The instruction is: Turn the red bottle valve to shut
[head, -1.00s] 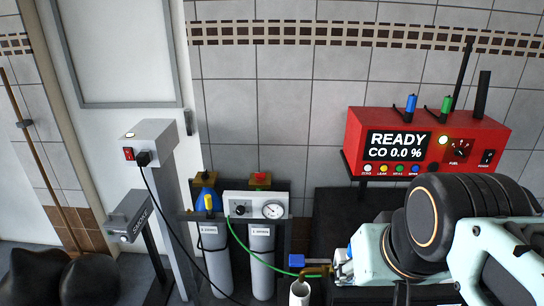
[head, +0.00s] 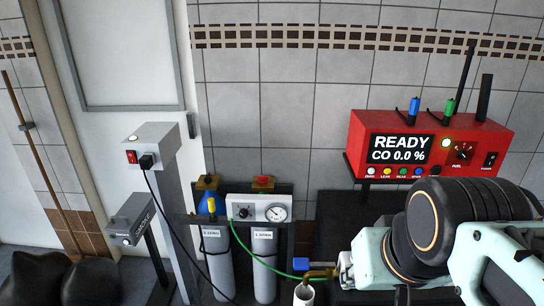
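The red bottle valve (head: 263,179) is a small red knob on a brass fitting. It sits on top of the right grey bottle (head: 264,266), behind a white gauge panel (head: 258,209). I cannot tell from here how far the valve is turned.
The left bottle (head: 218,268) has a brass top and a blue-and-yellow part (head: 208,204). A green hose (head: 262,262) runs right from the panel to a blue-handled tap (head: 302,263) above a white tube (head: 304,294). A red analyser (head: 358,138) reads READY. A grey post (head: 172,220) stands left.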

